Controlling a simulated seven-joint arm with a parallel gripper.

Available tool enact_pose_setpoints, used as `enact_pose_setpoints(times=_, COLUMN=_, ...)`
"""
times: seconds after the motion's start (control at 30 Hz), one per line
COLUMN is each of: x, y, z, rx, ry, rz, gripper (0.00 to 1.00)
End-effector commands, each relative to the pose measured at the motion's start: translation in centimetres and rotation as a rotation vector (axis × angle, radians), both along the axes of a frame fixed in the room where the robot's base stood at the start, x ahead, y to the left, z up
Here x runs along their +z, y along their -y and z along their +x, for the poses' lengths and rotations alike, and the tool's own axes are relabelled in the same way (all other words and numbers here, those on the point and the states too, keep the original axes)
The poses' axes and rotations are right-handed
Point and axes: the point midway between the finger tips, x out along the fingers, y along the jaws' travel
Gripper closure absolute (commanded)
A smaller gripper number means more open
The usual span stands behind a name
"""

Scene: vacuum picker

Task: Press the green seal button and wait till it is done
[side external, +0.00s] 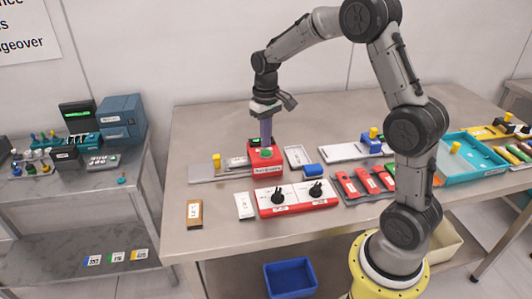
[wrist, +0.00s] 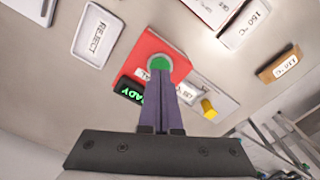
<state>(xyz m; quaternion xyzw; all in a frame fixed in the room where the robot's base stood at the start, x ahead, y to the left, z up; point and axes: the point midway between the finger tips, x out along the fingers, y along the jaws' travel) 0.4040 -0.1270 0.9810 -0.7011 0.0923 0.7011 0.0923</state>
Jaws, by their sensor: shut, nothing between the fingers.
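The green button (side external: 266,153) sits on top of a red box (side external: 268,164) on the table. In the wrist view the round green button (wrist: 159,62) shows just beyond my fingertips, on the red box (wrist: 140,50). A small dark display (wrist: 130,90) beside it shows green letters, partly hidden by the fingers, of which "ADY" is readable. My gripper (side external: 267,142) points down over the button with its purple fingers together and nothing between them. The tips look very close to the button; I cannot tell whether they touch it.
A white tray marked REJECT (wrist: 97,35) lies beside the red box. A red panel with two black knobs (side external: 297,197) is in front. A metal plate with a yellow knob (side external: 217,160) is to the left. White (side external: 244,205) and brown (side external: 194,213) boxes stand near the front edge.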

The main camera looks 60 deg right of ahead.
Motion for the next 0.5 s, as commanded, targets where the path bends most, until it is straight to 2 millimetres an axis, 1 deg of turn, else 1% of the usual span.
enact_pose_setpoints(times=0.5, x=-0.86, y=0.0, z=-0.01, rx=0.0, ry=-0.001, rz=0.0, gripper=1.0)
